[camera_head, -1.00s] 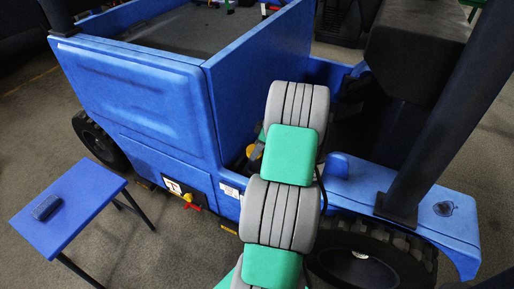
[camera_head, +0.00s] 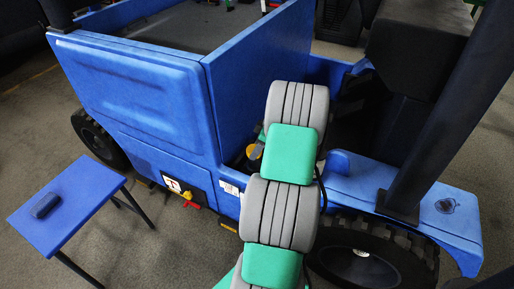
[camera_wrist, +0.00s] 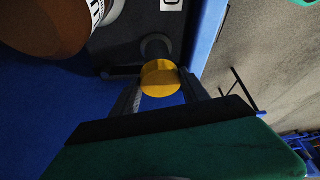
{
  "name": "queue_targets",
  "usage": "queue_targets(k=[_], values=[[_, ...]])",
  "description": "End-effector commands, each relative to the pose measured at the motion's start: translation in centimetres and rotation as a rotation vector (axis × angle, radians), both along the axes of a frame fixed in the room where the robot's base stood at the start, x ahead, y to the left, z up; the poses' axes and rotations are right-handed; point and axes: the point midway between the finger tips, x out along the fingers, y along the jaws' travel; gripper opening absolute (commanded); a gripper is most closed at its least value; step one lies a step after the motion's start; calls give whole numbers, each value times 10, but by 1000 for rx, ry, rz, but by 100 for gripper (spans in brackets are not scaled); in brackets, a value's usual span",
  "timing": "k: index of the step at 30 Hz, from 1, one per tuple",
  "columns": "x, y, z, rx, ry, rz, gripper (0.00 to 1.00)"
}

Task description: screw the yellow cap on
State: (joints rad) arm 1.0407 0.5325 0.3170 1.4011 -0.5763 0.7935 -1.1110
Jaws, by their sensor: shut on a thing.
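The yellow cap (camera_wrist: 160,82) is a short round piece in the middle of the wrist view. My gripper (camera_wrist: 161,74) is shut on it, with one dark finger on each side. A dark round neck (camera_wrist: 155,46) shows just beyond the cap, in line with it. I cannot tell whether the cap touches the neck or sits on it. In the head view a small yellow piece (camera_head: 250,151), likely the cap, shows beside my arm against the blue vehicle. My arm hides most of that spot.
The blue vehicle (camera_head: 140,90) fills the middle of the head view. Its black wheel (camera_head: 375,250) is at lower right. A red and yellow switch (camera_head: 190,200) sits low on its side. A small blue table (camera_head: 68,205) with a dark block (camera_head: 45,205) stands at left.

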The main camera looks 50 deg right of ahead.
Motion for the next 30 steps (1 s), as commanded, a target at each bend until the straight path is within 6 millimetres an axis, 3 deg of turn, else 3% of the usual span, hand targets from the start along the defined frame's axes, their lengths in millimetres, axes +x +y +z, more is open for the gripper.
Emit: queue_targets(k=[10, 18, 30], values=[[0, 0, 0, 0, 0, 0, 78], [-1, -1, 2, -1, 0, 0, 78], [-24, -14, 67, -2, -1, -1, 78]])
